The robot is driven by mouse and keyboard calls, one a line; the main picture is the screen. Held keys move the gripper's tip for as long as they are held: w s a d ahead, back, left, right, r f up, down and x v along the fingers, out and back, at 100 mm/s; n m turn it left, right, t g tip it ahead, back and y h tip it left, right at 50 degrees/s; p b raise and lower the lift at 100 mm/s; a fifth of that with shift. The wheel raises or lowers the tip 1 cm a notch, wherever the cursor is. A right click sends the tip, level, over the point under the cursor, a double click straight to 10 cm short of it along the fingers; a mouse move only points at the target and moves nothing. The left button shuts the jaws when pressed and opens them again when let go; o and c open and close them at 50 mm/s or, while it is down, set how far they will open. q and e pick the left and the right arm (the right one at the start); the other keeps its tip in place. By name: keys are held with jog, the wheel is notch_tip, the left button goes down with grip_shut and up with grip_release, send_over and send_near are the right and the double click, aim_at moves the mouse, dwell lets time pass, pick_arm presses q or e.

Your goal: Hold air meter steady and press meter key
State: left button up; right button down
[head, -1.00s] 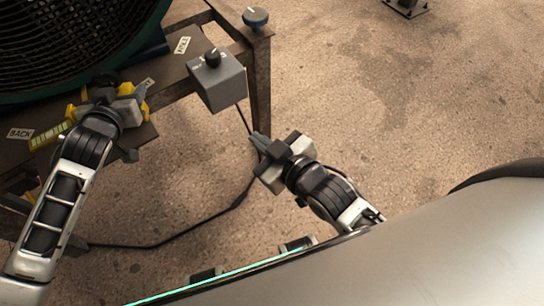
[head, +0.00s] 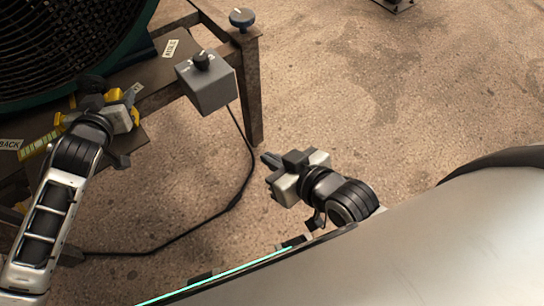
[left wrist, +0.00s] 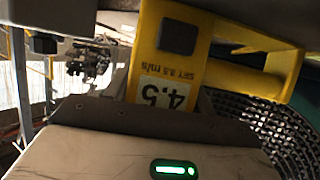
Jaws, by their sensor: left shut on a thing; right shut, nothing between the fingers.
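The air meter is yellow and sits at the table's left part in front of the fan; in the left wrist view its yellow body (left wrist: 212,72) shows a label reading 4.5 and "SET 8.5 m/s", upside down. A dark square key (left wrist: 178,37) is on its face. My left gripper (head: 98,100) is shut on the meter, which it mostly hides in the head view. My right gripper (head: 270,162) is shut and empty, over the floor to the right of the table, apart from the meter.
A large dark fan (head: 60,45) stands at the back left. A grey control box (head: 208,88) with a black knob is at the table's edge, its cable (head: 245,185) running down to the floor. The floor at right is open.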

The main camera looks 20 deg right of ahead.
pick_arm(q)
jog(key=o, duration=1.2)
jog(key=shift+s+a+f, duration=0.1)
jog(key=shift+f, duration=0.35)
jog(key=v, duration=1.2)
jog(key=shift+r, duration=0.35)
